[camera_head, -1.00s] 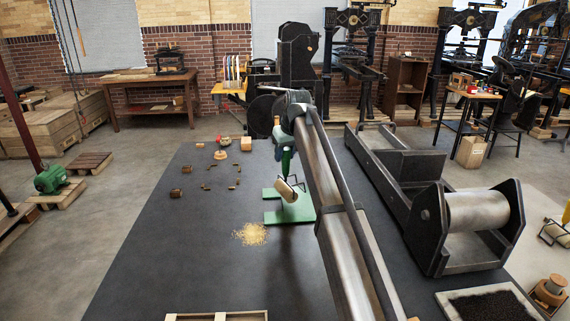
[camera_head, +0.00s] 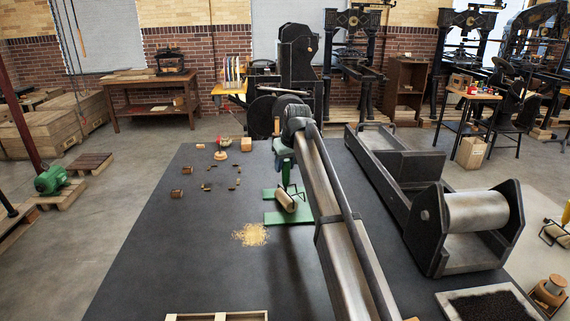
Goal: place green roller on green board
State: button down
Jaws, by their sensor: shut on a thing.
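The green roller (camera_head: 286,201) has a tan cylinder, a dark wire frame and a green handle. My gripper (camera_head: 286,155) is shut on the handle from above, though its fingers are small and partly hidden by my arm. The roller hangs below it, with its cylinder tilted, in front of the green board (camera_head: 276,217). The board lies flat on the dark table, with its right part hidden behind my arm. I cannot tell whether the cylinder touches the board.
A pile of yellow grains (camera_head: 250,235) lies on the dark table (camera_head: 200,255) left of the board. Small brown blocks and a round wooden stand (camera_head: 220,155) are farther back. A large black press with a metal cylinder (camera_head: 476,212) stands right.

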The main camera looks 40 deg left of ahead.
jog(key=shift+s+d+f, duration=0.1)
jog(key=shift+f, duration=0.45)
jog(key=c, duration=1.1)
grip_release()
jog(key=shift+f, duration=0.25)
jog(key=o, duration=0.4)
jog(key=shift+r, duration=0.85)
jog(key=v, duration=1.2)
jog(key=shift+r, duration=0.1)
